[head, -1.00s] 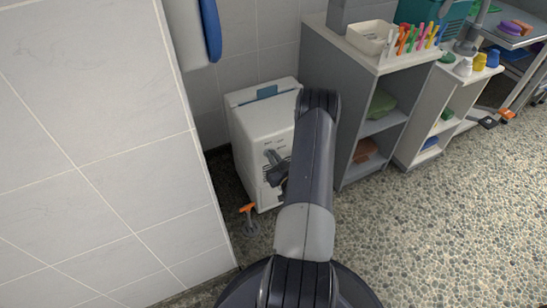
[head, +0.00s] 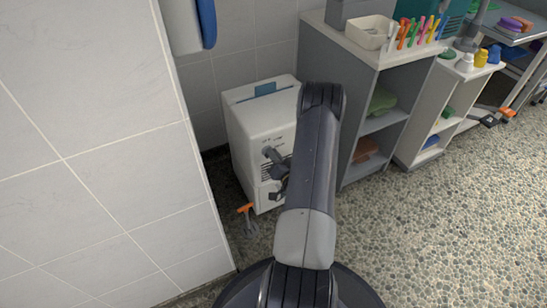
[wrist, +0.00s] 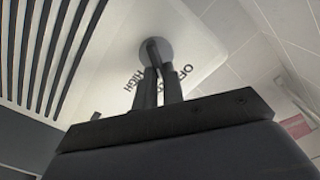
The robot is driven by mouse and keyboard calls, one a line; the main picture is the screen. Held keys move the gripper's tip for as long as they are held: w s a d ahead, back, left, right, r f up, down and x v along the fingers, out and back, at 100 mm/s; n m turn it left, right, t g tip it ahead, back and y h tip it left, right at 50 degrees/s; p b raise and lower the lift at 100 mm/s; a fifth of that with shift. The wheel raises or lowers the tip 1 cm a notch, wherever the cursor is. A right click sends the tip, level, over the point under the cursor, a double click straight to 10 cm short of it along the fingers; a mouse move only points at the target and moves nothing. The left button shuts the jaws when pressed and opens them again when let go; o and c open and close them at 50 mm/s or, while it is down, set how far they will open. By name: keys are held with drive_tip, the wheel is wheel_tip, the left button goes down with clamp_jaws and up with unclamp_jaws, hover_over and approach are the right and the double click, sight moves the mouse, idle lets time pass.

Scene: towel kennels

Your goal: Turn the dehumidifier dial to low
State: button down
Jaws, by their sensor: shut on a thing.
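The white dehumidifier (head: 248,118) stands on the floor in the corner between the wall and the grey shelf unit. Its round grey dial (wrist: 157,48) shows in the wrist view at the finger ends, with the printed words OFF and HIGH beside it. LOW cannot be read, and the dial's pointer is hidden by the fingers. My gripper (wrist: 158,82) is shut on the dial, its two dark fingers close together. In the head view my gripper (head: 270,154) is at the dehumidifier's front face, partly hidden by my arm.
A grey shelf unit (head: 352,100) stands close on the right, with a bin and colourful items on top. A tiled wall (head: 110,150) is close on the left. An orange-handled tool (head: 246,209) lies near the dehumidifier's base. The pebbled floor at right is open.

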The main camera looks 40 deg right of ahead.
drive_tip(key=shift+d+f+m+b, duration=0.1)
drive_tip(key=shift+m+b, duration=0.2)
drive_tip(key=shift+m, duration=0.6)
drive_tip(key=c, duration=1.5)
unclamp_jaws()
drive_tip(key=p+v, duration=0.1)
drive_tip(key=v, duration=0.9)
drive_tip(key=shift+s+p, duration=0.35)
drive_tip(key=shift+p, duration=0.05)
drive_tip(key=shift+w, duration=0.1)
